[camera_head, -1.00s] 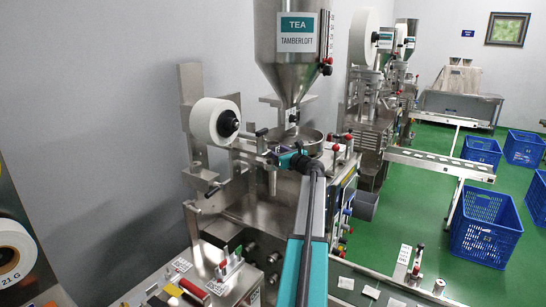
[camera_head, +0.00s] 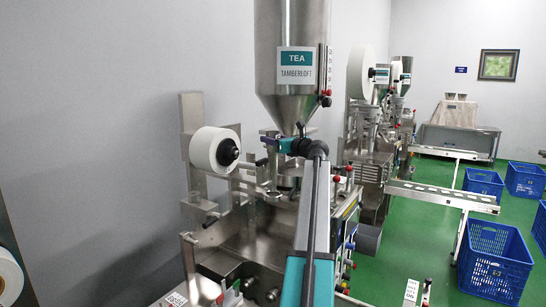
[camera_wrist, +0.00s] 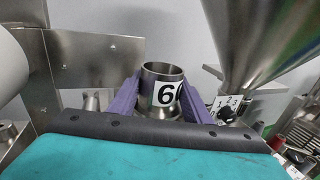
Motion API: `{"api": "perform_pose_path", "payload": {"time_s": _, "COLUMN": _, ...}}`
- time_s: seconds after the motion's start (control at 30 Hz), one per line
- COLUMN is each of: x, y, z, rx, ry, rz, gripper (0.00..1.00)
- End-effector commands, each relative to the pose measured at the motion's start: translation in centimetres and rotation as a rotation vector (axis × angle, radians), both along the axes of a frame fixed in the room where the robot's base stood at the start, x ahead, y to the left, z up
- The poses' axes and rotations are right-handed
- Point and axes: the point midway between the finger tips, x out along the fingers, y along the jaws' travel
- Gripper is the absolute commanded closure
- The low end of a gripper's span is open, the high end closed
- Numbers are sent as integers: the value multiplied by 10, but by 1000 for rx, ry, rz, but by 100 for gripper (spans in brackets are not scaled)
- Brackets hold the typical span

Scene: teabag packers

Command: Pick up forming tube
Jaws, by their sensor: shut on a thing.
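The forming tube (camera_wrist: 163,90) is a short, open-topped metal cylinder with a white label that reads 6 and part of another digit. It stands upright between the two purple fingers of my gripper (camera_wrist: 158,98) in the wrist view. The fingers are closed on its sides. In the head view my gripper (camera_head: 272,143) is at the end of the outstretched arm, just below the TEA hopper (camera_head: 292,80). The tube's lower end is hidden behind my gripper's body in the wrist view.
The steel hopper cone (camera_wrist: 258,35) is close on the right in the wrist view. A white paper roll (camera_head: 214,149) and its metal bracket (camera_head: 192,120) stand to the left. Blue crates (camera_head: 494,262) and a conveyor (camera_head: 440,195) are at the right.

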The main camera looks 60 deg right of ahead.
Motion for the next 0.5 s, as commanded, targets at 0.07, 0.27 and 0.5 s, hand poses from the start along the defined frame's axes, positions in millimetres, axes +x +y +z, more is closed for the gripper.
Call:
{"api": "perform_pose_path", "payload": {"time_s": 0.07, "x": 1, "y": -2, "z": 17, "rx": -4, "ry": -2, "rz": -1, "gripper": 100}}
{"api": "perform_pose_path", "payload": {"time_s": 0.27, "x": 0, "y": -1, "z": 51, "rx": -4, "ry": -2, "rz": -1, "gripper": 100}}
{"api": "perform_pose_path", "payload": {"time_s": 0.5, "x": 0, "y": -1, "z": 74, "rx": -2, "ry": -2, "rz": -1, "gripper": 100}}
